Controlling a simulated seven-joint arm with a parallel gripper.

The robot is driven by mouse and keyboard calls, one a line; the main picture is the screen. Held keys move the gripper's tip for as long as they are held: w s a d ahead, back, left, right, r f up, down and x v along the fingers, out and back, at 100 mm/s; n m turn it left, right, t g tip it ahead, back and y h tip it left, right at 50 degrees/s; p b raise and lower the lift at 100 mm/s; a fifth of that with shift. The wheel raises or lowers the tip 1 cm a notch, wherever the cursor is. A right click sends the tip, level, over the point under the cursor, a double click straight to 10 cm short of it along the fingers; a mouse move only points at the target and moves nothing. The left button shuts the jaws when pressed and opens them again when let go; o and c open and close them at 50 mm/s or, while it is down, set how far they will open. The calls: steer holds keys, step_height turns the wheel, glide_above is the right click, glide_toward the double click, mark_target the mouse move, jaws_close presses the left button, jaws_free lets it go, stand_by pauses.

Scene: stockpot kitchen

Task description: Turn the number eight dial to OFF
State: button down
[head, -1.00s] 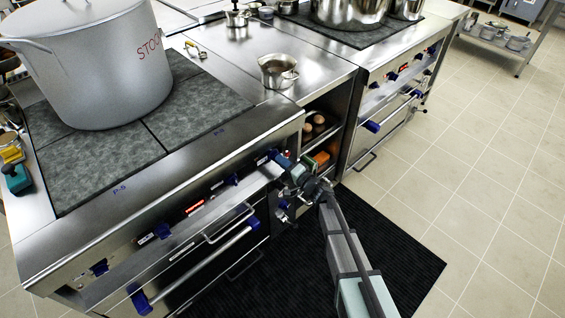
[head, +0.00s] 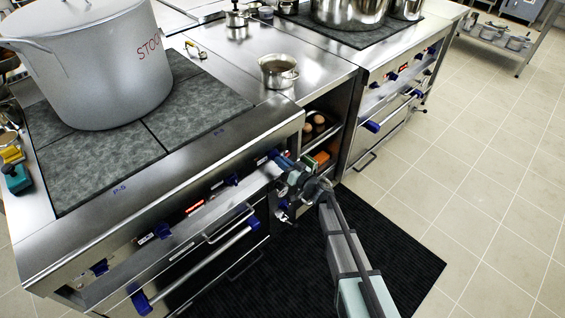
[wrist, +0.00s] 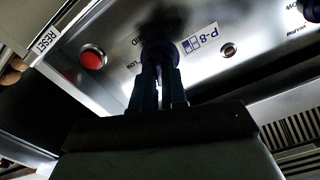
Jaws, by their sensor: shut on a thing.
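The number eight dial (wrist: 158,50) is a dark blue knob on the steel front panel, beside a "P-8" label (wrist: 198,39) in the wrist view. My gripper (wrist: 158,75) is shut on this dial, its two fingers on either side of the knob. Markings including "LOW" show around the dial; the fingers and shadow hide its pointer, so I cannot tell its setting. In the head view my gripper (head: 281,160) is at the right end of the near range's control panel and largely covers the dial.
A red button (wrist: 92,59) by a "RESET" label is left of the dial in the wrist view. A large stockpot (head: 100,65) stands on the near range. Open floor (head: 480,190) lies to the right.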

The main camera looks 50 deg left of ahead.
steer(key=shift+n, duration=2)
steer(key=c, duration=1.2)
jaws_free()
steer(key=shift+o, duration=0.2)
steer(key=d, duration=1.4)
steer(key=shift+a, duration=0.1)
